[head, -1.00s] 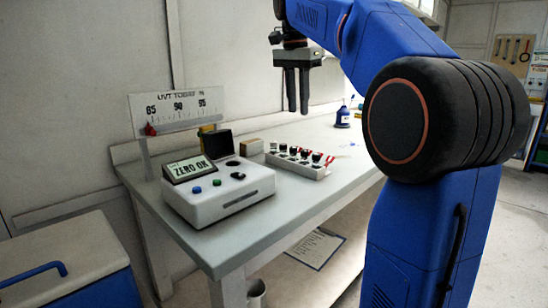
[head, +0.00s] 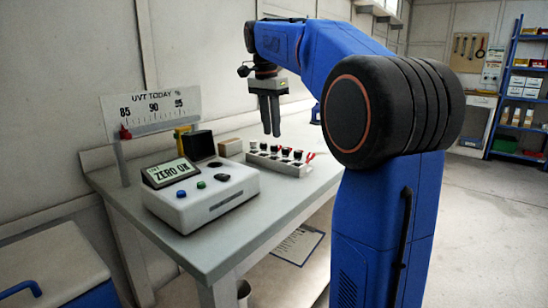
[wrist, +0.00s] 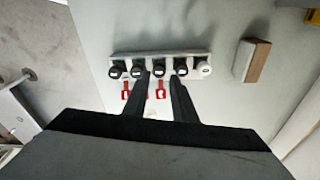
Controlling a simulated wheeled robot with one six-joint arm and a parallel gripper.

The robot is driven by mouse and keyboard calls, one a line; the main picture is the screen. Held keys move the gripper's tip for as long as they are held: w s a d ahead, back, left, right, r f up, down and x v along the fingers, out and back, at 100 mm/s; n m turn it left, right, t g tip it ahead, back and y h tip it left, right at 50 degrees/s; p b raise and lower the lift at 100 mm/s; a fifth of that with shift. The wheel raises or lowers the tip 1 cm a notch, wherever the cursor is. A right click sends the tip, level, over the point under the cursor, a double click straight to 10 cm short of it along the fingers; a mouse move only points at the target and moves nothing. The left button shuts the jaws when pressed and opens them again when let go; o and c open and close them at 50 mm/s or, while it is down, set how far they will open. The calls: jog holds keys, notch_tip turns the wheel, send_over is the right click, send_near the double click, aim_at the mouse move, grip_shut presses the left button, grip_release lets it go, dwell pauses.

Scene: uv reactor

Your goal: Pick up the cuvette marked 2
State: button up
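A pale rack (head: 268,165) holds a row of cuvettes with mostly black caps (wrist: 138,71) on the bench. The rack also shows in the wrist view (wrist: 150,53). One cap (wrist: 204,68) at the right end of the row is white there. The number marks are too small to read, so I cannot tell which cuvette is marked 2. My gripper (head: 271,134) points down above the rack area in the head view. In the wrist view its two dark fingers (wrist: 161,76) are apart with a gap between them, and nothing is visibly held.
A white instrument (head: 205,198) reading "ZERO OK" stands left of the rack, with a scale board (head: 150,110) behind it. Red tags (wrist: 127,89) stick out from the rack's near side. A small tan-and-white block (wrist: 254,60) lies beside the rack.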

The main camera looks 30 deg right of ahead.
aim_at(274, 146)
jog(key=shift+d+f, duration=0.15)
jog(key=shift+f, duration=1)
jog(key=shift+d+f, duration=0.2)
jog(key=shift+f, duration=1)
jog(key=shift+d+f, duration=0.15)
jog(key=shift+f, duration=1)
grip_shut()
